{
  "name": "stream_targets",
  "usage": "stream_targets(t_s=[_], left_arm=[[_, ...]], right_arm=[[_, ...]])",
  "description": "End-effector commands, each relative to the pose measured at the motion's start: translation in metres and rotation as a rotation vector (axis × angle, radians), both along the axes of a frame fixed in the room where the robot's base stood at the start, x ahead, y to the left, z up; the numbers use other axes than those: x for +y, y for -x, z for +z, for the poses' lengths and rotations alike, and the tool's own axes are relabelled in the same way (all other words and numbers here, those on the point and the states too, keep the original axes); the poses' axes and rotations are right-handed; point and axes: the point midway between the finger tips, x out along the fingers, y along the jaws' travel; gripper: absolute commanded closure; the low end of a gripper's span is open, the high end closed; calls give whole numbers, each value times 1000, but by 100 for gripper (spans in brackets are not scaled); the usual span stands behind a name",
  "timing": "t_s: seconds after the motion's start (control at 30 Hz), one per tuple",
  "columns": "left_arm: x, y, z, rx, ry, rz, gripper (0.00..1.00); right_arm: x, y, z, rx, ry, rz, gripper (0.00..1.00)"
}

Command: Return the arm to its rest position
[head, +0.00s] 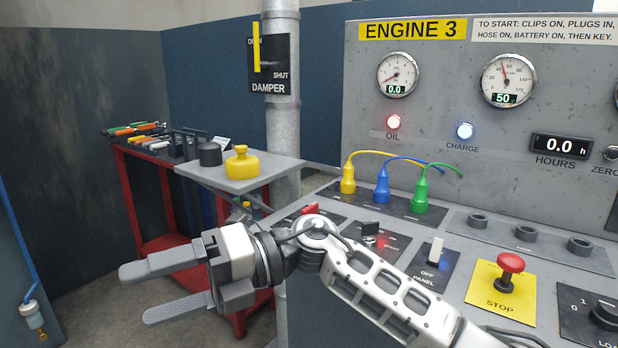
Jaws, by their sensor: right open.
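My right arm (385,300) comes in from the lower right across the front of the engine panel. Its gripper (135,293) points left, with its two fingers spread apart and nothing between them. It hangs over open floor, in front of the red cart and below the small grey shelf in the picture. My left gripper does not show in the head view.
The console (530,262) carries a red stop button (511,264), a panel switch and yellow, blue and green plugs. A grey shelf (262,176) holds a yellow cap (242,164) and a dark cylinder. A red tool cart (163,243) stands behind. Floor at left is clear.

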Motion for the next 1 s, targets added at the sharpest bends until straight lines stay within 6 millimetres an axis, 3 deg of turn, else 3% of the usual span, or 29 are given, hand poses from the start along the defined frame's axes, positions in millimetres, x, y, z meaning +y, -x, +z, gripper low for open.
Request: stream_targets(t_s=[0.13, 0.27, 0.37, 0.5, 0.57, 0.67, 0.8, 0.9, 1.0], left_arm=[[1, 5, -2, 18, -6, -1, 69], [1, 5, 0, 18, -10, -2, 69], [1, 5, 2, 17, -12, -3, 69], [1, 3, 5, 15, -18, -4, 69], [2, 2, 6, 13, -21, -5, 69], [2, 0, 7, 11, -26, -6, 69], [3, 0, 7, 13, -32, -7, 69], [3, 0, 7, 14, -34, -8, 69], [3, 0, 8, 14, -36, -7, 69]], right_arm=[[-16, -13, 11, 405, -307, -207, 22], [-55, -42, -3, 762, -499, -431, 22], [-96, -63, -36, 1043, -604, -620, 22], [-160, -70, -108, 1432, -686, -899, 22], [-187, -62, -144, 1595, -697, -1020, 22], [-228, -34, -202, 1842, -686, -1208, 22], [-270, 19, -263, 2121, -630, -1420, 22], [-288, 53, -289, 2257, -581, -1523, 22], [-297, 75, -303, 2338, -546, -1583, 22]])
